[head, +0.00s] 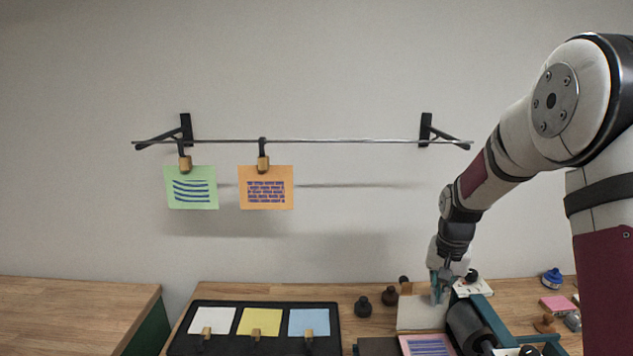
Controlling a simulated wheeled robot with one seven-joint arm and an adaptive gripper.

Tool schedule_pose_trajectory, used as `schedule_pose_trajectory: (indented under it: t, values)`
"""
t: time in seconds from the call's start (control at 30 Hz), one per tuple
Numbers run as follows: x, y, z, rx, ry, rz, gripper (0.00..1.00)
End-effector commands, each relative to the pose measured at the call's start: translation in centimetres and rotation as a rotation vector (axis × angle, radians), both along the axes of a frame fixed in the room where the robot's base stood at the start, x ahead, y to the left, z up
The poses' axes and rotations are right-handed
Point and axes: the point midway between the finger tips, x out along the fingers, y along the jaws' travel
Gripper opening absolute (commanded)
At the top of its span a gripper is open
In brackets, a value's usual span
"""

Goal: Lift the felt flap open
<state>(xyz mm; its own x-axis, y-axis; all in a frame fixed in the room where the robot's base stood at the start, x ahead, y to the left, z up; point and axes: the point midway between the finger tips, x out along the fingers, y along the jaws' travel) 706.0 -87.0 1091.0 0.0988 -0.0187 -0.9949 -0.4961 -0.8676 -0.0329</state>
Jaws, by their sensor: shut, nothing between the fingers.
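A pale, flat, beige panel (418,314), which looks like the felt flap, lies on the wooden bench beside a teal-framed device with a dark roller (468,325). I cannot tell for certain that it is felt, or whether its edge is raised. My gripper (437,294) points down at the panel's upper right corner, left of the roller. It is shut with nothing in it. Whether the fingertips touch the panel cannot be told. A printed pink and blue sheet (427,346) shows just in front of the panel.
A black tray (180,338) holds white, yellow and blue cards with clips. Dark knobbed pieces (363,307) stand left of the panel. Green (191,188) and orange (266,188) cards hang from a wall rod (340,141). A pink block (557,306) lies at right.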

Motion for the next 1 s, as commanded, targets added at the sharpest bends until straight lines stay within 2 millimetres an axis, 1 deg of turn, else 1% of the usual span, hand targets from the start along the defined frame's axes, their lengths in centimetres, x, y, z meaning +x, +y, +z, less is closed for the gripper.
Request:
schedule_pose_trajectory:
  t: [0.03,0.07,0.17,0.5,1.0]
  values:
    - [-3.1,0.5,-3.7,0.018,0.111,0.0,0.0]
    - [-3.1,0.5,-3.6,0.018,0.112,0.0,0.0]
    - [-3.4,0.5,-3.2,0.018,0.112,-0.002,0.0]
    - [-4.0,0.5,-0.4,0.018,0.099,-0.003,0.0]
    - [-5.1,0.6,3.1,0.018,0.096,-0.002,0.0]
